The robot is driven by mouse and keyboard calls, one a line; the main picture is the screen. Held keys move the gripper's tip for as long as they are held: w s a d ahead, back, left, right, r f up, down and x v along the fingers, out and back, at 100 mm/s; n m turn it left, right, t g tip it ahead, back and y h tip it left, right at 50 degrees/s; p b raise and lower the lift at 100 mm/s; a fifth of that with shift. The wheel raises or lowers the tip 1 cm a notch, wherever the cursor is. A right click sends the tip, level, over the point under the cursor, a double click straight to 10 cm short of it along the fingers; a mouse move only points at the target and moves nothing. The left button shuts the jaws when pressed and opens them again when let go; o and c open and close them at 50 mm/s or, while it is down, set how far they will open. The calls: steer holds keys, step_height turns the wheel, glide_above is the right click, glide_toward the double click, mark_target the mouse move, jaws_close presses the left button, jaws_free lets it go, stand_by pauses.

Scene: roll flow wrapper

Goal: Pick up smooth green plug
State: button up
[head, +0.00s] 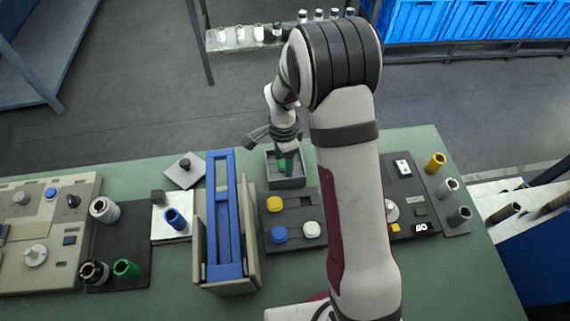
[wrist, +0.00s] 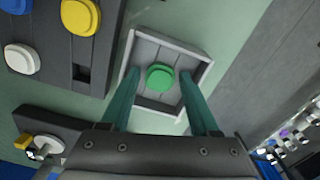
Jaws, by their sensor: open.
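The smooth green plug (wrist: 160,77) shows as a round green disc inside a shallow grey square tray (wrist: 172,42) in the wrist view. It sits near the tray's middle. My gripper (wrist: 160,74) is open, with one teal finger on each side of the plug and visible space between each finger and the plug. In the head view my gripper (head: 286,162) points down over the grey tray (head: 288,183). A bit of green shows there under the wrist, and the plug is partly hidden.
A grey block with yellow (head: 274,204), blue and white round pieces stands in front of the tray. A tall blue-railed holder (head: 225,215) stands to its left. My arm hides part of the right side.

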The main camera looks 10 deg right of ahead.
jaws_close()
stand_by(0.3)
